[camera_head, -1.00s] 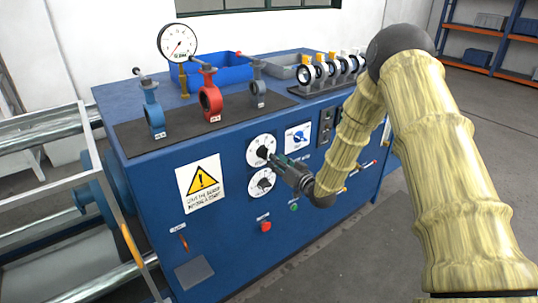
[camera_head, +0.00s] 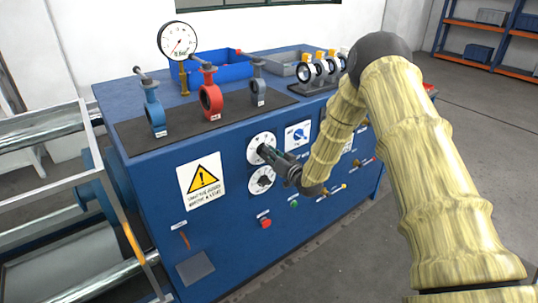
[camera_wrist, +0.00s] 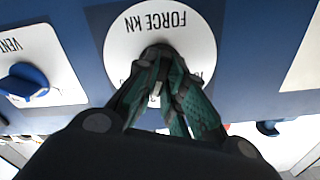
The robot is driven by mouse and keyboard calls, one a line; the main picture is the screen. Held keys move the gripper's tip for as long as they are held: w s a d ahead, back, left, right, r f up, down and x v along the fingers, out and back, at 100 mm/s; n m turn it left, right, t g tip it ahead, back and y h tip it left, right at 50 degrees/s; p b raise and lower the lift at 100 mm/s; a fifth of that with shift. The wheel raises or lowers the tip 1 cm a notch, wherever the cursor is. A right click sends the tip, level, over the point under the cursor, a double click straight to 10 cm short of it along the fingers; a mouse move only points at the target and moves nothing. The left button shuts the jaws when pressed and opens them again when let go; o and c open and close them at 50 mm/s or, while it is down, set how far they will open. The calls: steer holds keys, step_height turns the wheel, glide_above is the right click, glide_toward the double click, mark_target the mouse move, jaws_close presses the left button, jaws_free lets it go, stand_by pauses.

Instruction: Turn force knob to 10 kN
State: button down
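The force dial (camera_wrist: 120,40) is a white disc marked "FORCE KN", upside down in the wrist view. Its dark knob (camera_wrist: 157,49) sits at the centre, mostly hidden by my fingers. My gripper (camera_wrist: 163,62) has its green-grey fingers close together at the knob, and they appear closed on it. Fingers cover the lower part of the scale, so the knob's setting cannot be read. In the head view the force dial (camera_head: 254,141) is the upper white disc on the blue panel, with my gripper (camera_head: 265,152) at its centre.
A second dial (camera_head: 256,187) lies just below. A vent knob (camera_wrist: 24,80) is beside the force dial. A red button (camera_head: 265,223) and warning sign (camera_head: 202,187) are on the panel. Valves, including a red one (camera_head: 211,98), and a gauge (camera_head: 177,41) stand on top.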

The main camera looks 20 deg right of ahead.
steer(key=shift+f+n+b, duration=0.1)
steer(key=shift+n+b, duration=0.2)
steer(key=shift+b, duration=0.05)
steer(key=shift+n+b, duration=8.1)
steer(key=shift+n, duration=0.6)
steer(key=c, duration=1.5)
jaws_free()
steer(key=shift+s, duration=0.1)
steer(key=v, duration=1.1)
steer(key=shift+s, duration=0.4)
